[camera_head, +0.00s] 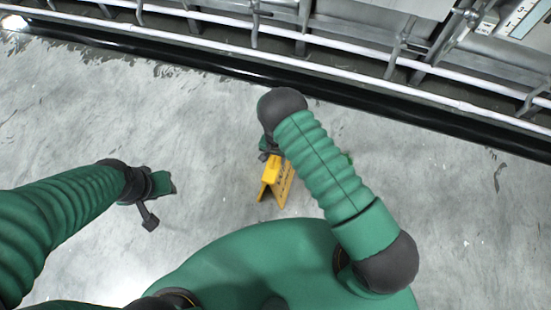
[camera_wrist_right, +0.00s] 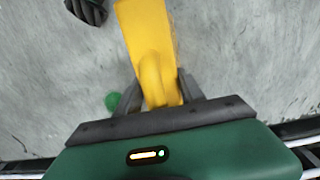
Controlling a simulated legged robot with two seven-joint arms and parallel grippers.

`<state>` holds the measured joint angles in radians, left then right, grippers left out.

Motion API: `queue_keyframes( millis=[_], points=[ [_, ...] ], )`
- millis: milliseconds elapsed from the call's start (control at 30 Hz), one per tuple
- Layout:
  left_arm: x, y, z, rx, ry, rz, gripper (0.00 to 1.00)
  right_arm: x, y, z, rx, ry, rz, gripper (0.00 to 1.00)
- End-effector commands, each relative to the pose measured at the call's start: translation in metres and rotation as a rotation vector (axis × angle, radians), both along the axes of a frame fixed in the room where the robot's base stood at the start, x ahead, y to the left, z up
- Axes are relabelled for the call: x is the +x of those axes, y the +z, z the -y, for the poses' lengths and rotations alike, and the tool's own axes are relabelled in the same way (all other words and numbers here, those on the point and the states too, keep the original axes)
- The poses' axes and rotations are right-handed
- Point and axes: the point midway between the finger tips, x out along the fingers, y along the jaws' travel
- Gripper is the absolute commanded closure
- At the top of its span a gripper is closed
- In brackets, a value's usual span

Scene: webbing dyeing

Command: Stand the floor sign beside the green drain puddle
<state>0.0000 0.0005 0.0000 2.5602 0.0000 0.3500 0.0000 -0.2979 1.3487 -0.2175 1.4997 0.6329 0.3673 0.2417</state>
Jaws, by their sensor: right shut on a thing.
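The yellow floor sign (camera_head: 277,182) hangs under my right gripper (camera_head: 268,152) in the head view, its panels spread a little. In the right wrist view, the right gripper (camera_wrist_right: 159,90) is shut on the top of the yellow sign (camera_wrist_right: 148,35). I cannot tell whether the sign's feet touch the floor. A small green patch, likely the drain puddle (camera_wrist_right: 113,101), shows left of the grip in the wrist view. In the head view, a bit of green (camera_head: 349,158) shows beside my right forearm, which hides the rest. My left gripper (camera_head: 150,215) is away to the left; its jaw opening is unclear.
The grey wet concrete floor (camera_head: 205,125) is clear around the sign. A dark gutter edge (camera_head: 380,112) and white pipes (camera_head: 340,75) of a metal machine run along the back. My own green body fills the front.

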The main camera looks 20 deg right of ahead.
Motion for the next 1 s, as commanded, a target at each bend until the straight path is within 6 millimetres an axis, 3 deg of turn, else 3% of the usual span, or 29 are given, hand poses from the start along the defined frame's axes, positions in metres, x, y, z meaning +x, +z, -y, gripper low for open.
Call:
queue_keyframes(
  millis=[200, 233, 400, 733, 867, 1000],
  points=[
    [0.000, -0.001, 0.000, 0.000, 0.000, 0.001, 0.64, 0.001, -0.001, 0.000, -0.001, 0.000, 0.004, 1.00],
    [0.000, 0.000, 0.000, 0.000, 0.000, 0.001, 0.64, 0.001, -0.001, 0.000, -0.001, 0.000, 0.003, 0.51],
    [0.000, 0.000, 0.000, 0.000, 0.000, 0.001, 0.64, 0.001, 0.000, 0.000, -0.001, -0.001, 0.003, 0.31],
    [0.000, 0.004, 0.000, 0.000, 0.000, 0.001, 0.64, 0.001, 0.006, 0.000, -0.001, -0.001, 0.004, 0.31],
    [0.000, 0.015, 0.000, 0.000, 0.000, 0.001, 0.64, 0.002, 0.031, 0.000, 0.001, -0.002, 0.006, 0.31],
    [0.000, 0.030, 0.000, 0.000, 0.000, 0.001, 0.64, 0.002, 0.070, 0.000, 0.000, -0.001, 0.007, 0.31]
  ],
)
